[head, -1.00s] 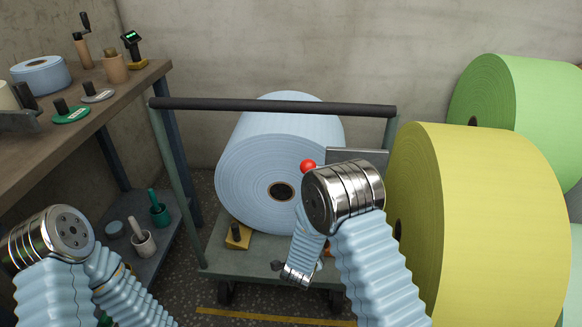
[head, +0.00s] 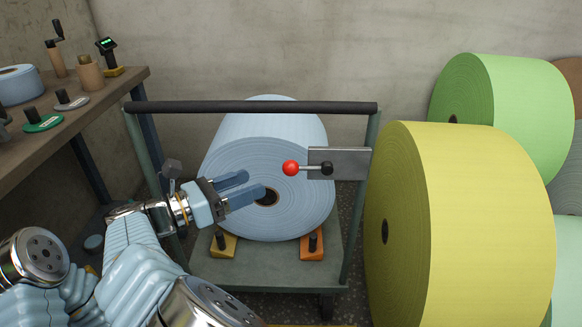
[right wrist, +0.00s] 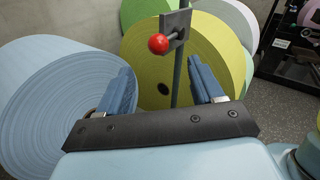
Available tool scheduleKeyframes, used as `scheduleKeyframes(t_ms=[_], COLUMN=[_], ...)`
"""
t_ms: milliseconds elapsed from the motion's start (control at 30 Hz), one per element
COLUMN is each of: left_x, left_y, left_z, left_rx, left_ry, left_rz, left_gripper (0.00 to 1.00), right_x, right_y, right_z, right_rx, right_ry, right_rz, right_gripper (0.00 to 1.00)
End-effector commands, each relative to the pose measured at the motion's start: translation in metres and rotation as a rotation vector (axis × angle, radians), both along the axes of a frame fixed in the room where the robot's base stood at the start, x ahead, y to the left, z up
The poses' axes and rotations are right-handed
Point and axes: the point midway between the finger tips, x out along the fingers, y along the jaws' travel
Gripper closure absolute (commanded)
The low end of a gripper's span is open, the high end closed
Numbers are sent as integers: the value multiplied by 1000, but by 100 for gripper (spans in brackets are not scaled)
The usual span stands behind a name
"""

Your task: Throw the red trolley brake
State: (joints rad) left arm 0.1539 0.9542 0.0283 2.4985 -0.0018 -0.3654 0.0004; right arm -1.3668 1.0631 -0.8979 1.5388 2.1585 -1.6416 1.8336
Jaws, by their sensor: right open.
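The brake lever has a red ball knob (head: 291,168) on a thin rod. The rod points left, roughly level, from a dark pivot (head: 327,168) on a grey plate (head: 352,158) at the trolley's right post. My right gripper (head: 255,185) is open, its blue fingers pointing right in front of the pale blue roll (head: 285,215), left of and a little below the knob, apart from it. In the right wrist view the red knob (right wrist: 158,44) shows beyond and above the gap between the fingers (right wrist: 160,72). My left gripper is out of view; only its arm shows.
The trolley's dark handle bar (head: 250,107) runs above the lever. A yellow roll (head: 470,220) is close on the right, a green one (head: 490,105) behind. A workbench (head: 95,105) stands left.

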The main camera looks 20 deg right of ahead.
Motion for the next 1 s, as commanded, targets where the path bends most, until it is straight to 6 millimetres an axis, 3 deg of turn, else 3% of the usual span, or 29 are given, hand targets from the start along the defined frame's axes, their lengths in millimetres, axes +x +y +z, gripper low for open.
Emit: scheduleKeyframes(t_ms=[300, 500, 900, 1000], left_x=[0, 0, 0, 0], left_y=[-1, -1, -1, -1], left_z=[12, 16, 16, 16], left_rx=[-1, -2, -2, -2], left_ry=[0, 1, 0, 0], left_rz=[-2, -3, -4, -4], left_gripper=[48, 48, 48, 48], right_x=[22, 31, 34, 34], right_y=[-70, -98, -106, -105], right_z=[2, 1, 0, 0], right_rx=[-3, -2, -2, -2], right_ry=[3, 5, 5, 5], right_rz=[-3, 0, 2, 2], right_gripper=[33, 33, 33, 49])
